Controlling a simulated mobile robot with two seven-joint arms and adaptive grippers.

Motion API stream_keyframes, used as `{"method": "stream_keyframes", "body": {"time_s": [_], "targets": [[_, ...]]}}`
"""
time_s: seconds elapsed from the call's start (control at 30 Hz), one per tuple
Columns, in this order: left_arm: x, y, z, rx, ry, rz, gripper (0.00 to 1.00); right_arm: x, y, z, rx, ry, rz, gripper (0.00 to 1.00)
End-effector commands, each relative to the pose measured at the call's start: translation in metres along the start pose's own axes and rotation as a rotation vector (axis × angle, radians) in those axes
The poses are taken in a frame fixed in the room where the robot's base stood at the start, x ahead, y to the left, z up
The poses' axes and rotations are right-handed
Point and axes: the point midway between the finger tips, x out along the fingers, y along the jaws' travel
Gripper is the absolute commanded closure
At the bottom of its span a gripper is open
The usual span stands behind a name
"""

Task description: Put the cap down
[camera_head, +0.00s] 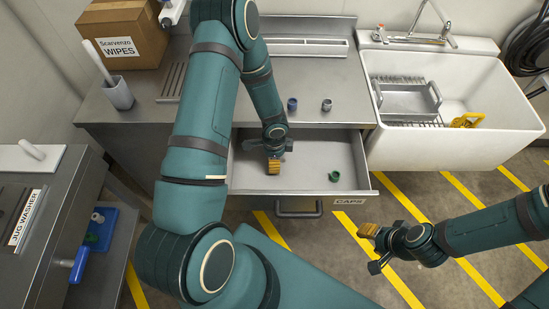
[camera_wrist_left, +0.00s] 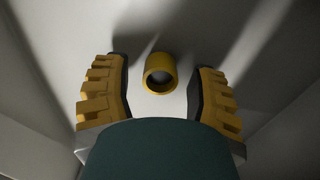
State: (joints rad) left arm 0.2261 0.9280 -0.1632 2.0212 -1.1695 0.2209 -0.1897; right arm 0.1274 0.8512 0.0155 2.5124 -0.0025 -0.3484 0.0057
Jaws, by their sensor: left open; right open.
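A yellow cap (camera_wrist_left: 160,74) rests on the pale drawer floor in the left wrist view, its round opening showing. My left gripper (camera_head: 273,167) is inside the open drawer (camera_head: 312,150), pointing down. Its fingers are open, one on each side of the cap, with gaps on both sides. In the head view this cap is hidden by the gripper. A green cap (camera_head: 334,176) lies in the drawer's front right. A blue cap (camera_head: 292,104) and a grey cap (camera_head: 327,105) stand on the counter behind. My right gripper (camera_head: 372,248) is open and empty, over the floor.
The drawer front bears a "CAPS" label (camera_head: 350,202). A white sink (camera_head: 470,145) with a rack is at right. A wipes box (camera_head: 125,32) and a brush holder (camera_head: 118,94) stand at the counter's left. The drawer's right half is mostly clear.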

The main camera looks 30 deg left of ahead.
Motion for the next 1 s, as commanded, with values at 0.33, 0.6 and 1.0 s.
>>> {"method": "stream_keyframes", "body": {"time_s": [0.33, 0.6, 1.0], "targets": [[-0.071, -0.001, 0.0, -0.003, 0.002, -0.004, 0.43, -0.02, -0.008, -0.006, 0.004, 0.013, 0.001, 0.53], [-0.111, -0.001, 0.0, -0.001, 0.002, -0.002, 0.43, -0.029, -0.011, -0.011, 0.008, 0.023, 0.002, 0.53], [-0.119, 0.0, 0.0, 0.0, 0.0, 0.0, 0.43, -0.03, -0.011, -0.012, 0.009, 0.026, 0.003, 0.53]]}}
